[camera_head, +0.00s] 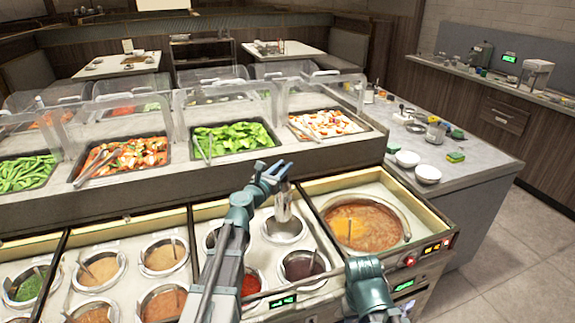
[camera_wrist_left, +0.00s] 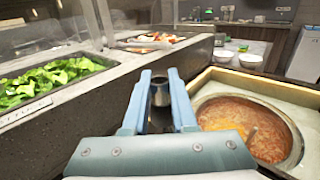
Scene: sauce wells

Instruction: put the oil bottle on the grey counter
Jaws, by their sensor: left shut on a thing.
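The oil bottle (camera_head: 283,206), a clear greyish bottle, hangs upright below my left gripper (camera_head: 274,176) in the head view. My left gripper is shut on its top part. In the left wrist view the dark top of the bottle (camera_wrist_left: 160,93) sits between the two blue fingers (camera_wrist_left: 160,82). The bottle's lower end overlaps an empty-looking round well (camera_head: 284,232); I cannot tell how far above it the bottle is. The grey counter (camera_head: 475,168) lies to the right, beyond the soup well. My right arm shows at the bottom right, but its gripper is out of view.
A large soup well (camera_head: 368,226) lies between the bottle and the counter. Several sauce wells (camera_head: 163,252) are to the left. Clear guards (camera_head: 220,100) stand over the salad trays. White bowls (camera_head: 428,174) and a sponge (camera_head: 456,157) sit on the counter, with bare surface around them.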

